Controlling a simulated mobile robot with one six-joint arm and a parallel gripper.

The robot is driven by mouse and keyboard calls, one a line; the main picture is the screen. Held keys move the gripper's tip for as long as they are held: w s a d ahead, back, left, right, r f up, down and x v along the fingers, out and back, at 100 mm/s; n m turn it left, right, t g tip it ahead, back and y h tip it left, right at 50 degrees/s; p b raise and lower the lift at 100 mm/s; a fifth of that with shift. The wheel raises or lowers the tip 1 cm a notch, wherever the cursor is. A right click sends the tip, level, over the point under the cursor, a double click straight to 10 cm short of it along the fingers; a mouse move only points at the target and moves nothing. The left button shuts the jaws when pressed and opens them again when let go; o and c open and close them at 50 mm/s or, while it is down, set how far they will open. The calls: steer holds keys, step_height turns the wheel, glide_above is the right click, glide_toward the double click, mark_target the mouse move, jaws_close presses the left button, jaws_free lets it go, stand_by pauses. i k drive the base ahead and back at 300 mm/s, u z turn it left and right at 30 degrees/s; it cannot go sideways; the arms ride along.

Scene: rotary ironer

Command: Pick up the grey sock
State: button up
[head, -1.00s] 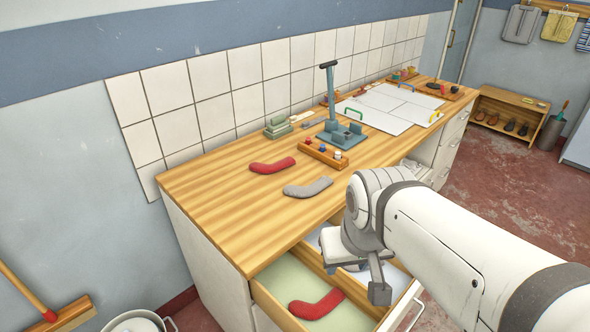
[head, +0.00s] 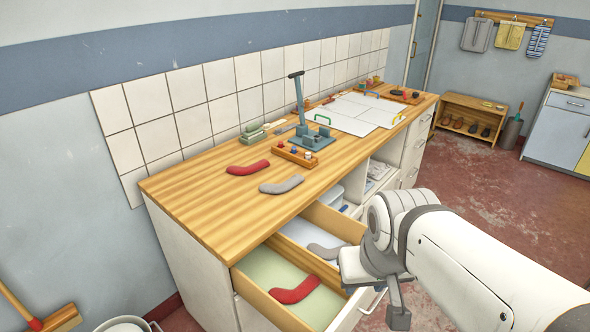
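A grey sock (head: 282,184) lies flat and bent on the wooden worktop, in front of a red sock (head: 248,168). A second grey sock (head: 326,251) lies in the pale-lined compartment of the pulled-out drawer. Another red sock (head: 296,290) lies in the green-lined compartment nearer me. My gripper (head: 378,304) points down at the drawer's right side, apart from all the socks. Its fingers look spread with nothing between them, though one is partly hidden by the gripper body.
The open drawer (head: 246,297) juts out from the wooden worktop (head: 205,195). A grey-blue stand (head: 312,138) and a wooden block with coloured knobs (head: 296,154) stand behind the worktop sock. White boards (head: 355,112) lie farther back.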

mark_target(266, 188)
steer(key=z, duration=2.55)
steer(key=k, duration=1.95)
steer(key=u, duration=1.7)
steer(key=i, duration=1.65)
steer(key=u, duration=0.1)
